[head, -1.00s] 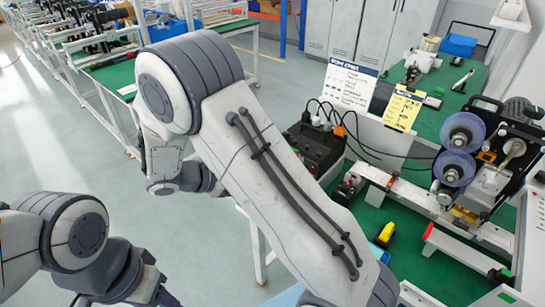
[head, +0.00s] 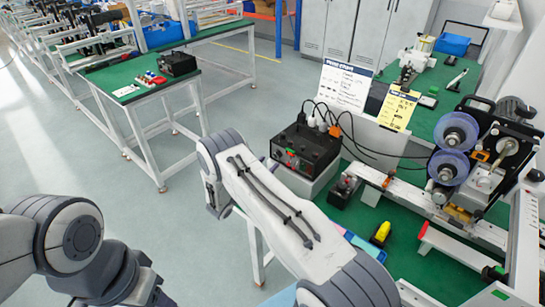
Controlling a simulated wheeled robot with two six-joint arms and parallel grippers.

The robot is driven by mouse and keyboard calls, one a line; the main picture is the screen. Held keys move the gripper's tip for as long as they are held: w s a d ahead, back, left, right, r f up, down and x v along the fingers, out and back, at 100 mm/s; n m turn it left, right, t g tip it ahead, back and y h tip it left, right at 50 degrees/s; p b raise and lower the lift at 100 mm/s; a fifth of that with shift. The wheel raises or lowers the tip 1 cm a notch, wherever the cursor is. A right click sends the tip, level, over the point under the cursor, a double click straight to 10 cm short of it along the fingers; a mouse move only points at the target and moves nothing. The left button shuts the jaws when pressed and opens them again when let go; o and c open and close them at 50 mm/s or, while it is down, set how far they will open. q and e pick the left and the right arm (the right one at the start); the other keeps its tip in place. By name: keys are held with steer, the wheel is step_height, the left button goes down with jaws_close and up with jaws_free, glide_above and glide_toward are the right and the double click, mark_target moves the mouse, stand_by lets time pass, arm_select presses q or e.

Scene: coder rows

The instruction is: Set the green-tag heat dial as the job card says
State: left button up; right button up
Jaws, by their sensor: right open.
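A black control box (head: 308,148) stands on a pale base on the green bench, with a small green patch (head: 292,152) and a red spot on its front. The dial's setting is too small to read. A white printed card (head: 345,86) and a yellow card (head: 398,106) stand behind it; their text is unreadable and I cannot tell which is the job card. My right arm reaches in from the bottom, its upper end left of the box. My right gripper is open, its fingers mostly hidden by the arm, apart from the box. My left arm is at lower left, its fingertips unseen.
A small box with a red knob (head: 344,190) and a yellow-and-black tool (head: 381,233) are on the bench. A reel machine (head: 460,150) stands at right. Cables rise behind the control box. Another green table (head: 135,88) at upper left holds a similar black box (head: 178,63).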

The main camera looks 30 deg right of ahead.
mark_target(276, 157)
steer(key=shift+p+x, duration=0.4)
steer(key=shift+x, duration=1.65)
jaws_close()
steer(key=shift+a, duration=0.1)
steer(key=shift+f+m+b, duration=0.25)
steer(key=shift+m+b, duration=0.75)
steer(key=shift+b, duration=0.3)
steer(key=m+b, duration=0.4)
steer(key=b, duration=0.1)
steer(key=m+b, duration=0.4)
steer(key=b, duration=0.1)
steer(key=m+b, duration=0.4)
steer(key=b, duration=0.1)
steer(key=shift+f+h+b, duration=0.3)
steer(key=shift+h, duration=0.1)
steer(key=m+g+b, duration=0.1)
steer(key=m+b, duration=1.1)
steer(key=b, duration=1.3)
steer(key=shift+r+b, duration=0.15)
steer(key=shift+b, duration=0.15)
steer(key=shift+r+m+b, duration=0.25)
steer(key=shift+m+b, duration=0.25)
steer(key=shift+b, duration=0.2)
